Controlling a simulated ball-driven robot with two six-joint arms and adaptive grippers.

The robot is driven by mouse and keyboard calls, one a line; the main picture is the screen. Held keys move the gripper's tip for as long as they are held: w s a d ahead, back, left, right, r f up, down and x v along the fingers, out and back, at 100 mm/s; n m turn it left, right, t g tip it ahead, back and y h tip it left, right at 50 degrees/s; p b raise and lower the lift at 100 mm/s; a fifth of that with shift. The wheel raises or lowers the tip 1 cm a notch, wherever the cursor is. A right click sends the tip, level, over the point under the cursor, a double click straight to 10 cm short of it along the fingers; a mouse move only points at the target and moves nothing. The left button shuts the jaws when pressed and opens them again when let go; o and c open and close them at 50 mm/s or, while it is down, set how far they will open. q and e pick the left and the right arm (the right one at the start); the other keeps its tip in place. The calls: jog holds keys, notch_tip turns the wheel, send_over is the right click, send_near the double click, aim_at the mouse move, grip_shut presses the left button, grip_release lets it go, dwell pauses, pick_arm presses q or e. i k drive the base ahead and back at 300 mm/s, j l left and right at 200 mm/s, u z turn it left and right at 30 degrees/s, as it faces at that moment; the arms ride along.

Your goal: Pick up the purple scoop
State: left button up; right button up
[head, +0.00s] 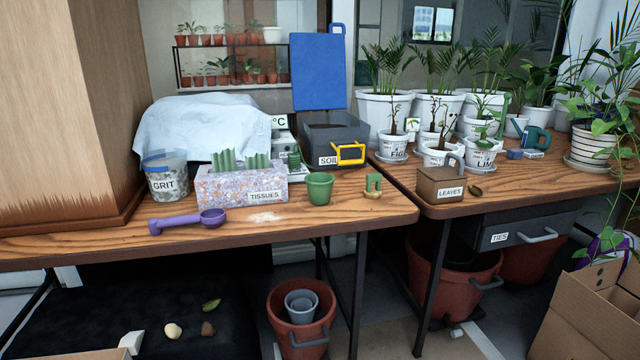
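The purple scoop (188,221) lies on the left wooden table (330,225) near its front edge. Its handle points left and its round bowl is at the right end, beside a small pale spill on the wood. Nothing is seen touching it from above. Neither of my grippers shows in the head view.
Behind the scoop stand a GRIT tub (166,182) and a speckled TISSUES box (240,186). A green pot (320,188) is to the right. A tall wooden cabinet (60,110) stands at the left. The wood in front of the tissues box is mostly clear.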

aim_at(213, 218)
jog(key=u, duration=0.4)
jog(key=i+u, duration=0.1)
jog(key=u, duration=0.75)
jog(key=i+u, duration=0.1)
jog(key=u, duration=0.3)
jog(key=l+u, duration=0.1)
jog(key=u, duration=0.3)
jog(key=i+l+u, duration=0.15)
jog(key=l, duration=0.2)
jog(key=i, duration=0.05)
